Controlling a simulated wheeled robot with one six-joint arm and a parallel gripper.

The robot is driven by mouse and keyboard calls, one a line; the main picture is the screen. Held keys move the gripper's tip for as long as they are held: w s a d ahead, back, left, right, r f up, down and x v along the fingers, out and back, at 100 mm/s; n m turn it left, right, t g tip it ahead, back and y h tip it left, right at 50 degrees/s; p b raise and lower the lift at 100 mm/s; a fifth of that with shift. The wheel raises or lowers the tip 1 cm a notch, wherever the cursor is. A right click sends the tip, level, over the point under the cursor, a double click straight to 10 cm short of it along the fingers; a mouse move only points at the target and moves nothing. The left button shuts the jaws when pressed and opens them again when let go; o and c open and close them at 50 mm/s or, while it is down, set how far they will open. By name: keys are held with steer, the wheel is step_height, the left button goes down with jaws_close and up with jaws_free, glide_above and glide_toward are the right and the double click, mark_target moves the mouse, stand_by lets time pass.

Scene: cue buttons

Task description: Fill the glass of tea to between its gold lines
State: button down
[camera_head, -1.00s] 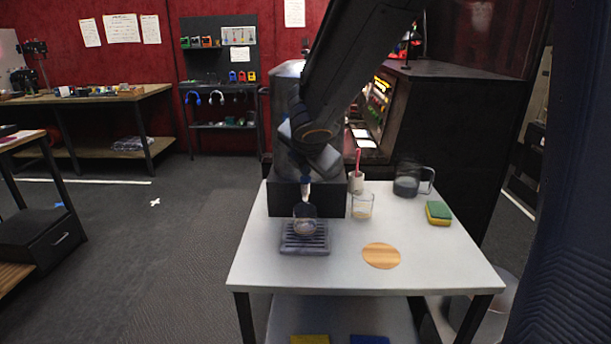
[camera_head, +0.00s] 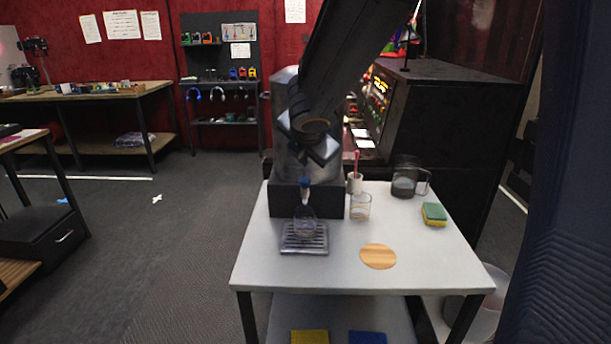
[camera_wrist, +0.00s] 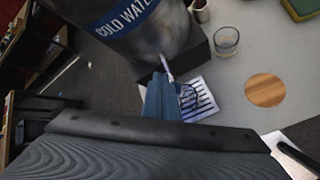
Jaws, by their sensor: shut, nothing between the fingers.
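A clear glass (camera_head: 305,224) stands on the slatted drip tray (camera_head: 290,248) under the tap (camera_head: 305,190) of a metal tank. The tank (camera_wrist: 140,38) carries a blue "COLD WATER" band. The glass is partly hidden behind my gripper in the wrist view; its gold lines and fill level are too small to tell. A second glass (camera_head: 360,207) with a little pale amber content stands to the right, clear of the tray. My gripper (camera_wrist: 159,82) is shut and empty, its blue fingertips close by the tap. Whether they touch it I cannot tell.
A jug (camera_head: 405,182) of dark liquid, a white cup (camera_head: 355,184) with a pink-handled tool and a green-yellow sponge (camera_head: 434,214) stand at the right. A round wooden coaster (camera_head: 378,256) lies near the front. The white table (camera_head: 335,272) is bare around it.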

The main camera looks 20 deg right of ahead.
step_height(320, 180, up, 3)
steer(key=shift+f+p, duration=0.1)
steer(key=shift+p, duration=1)
steer(key=s+f+m+g, duration=0.2)
steer(key=s+f+m, duration=0.3)
steer(key=s+m, duration=0.3)
steer(key=s+f+m+g+y, duration=0.1)
steer(key=s+f+m+g, duration=0.2)
steer(key=s+f+m, duration=0.2)
steer(key=s+f+m+g+y, duration=0.1)
steer(key=s+f+m, duration=0.4)
steer(key=s+m, duration=0.6)
steer(key=shift+m+g, duration=0.3)
steer(key=shift+g, duration=0.6)
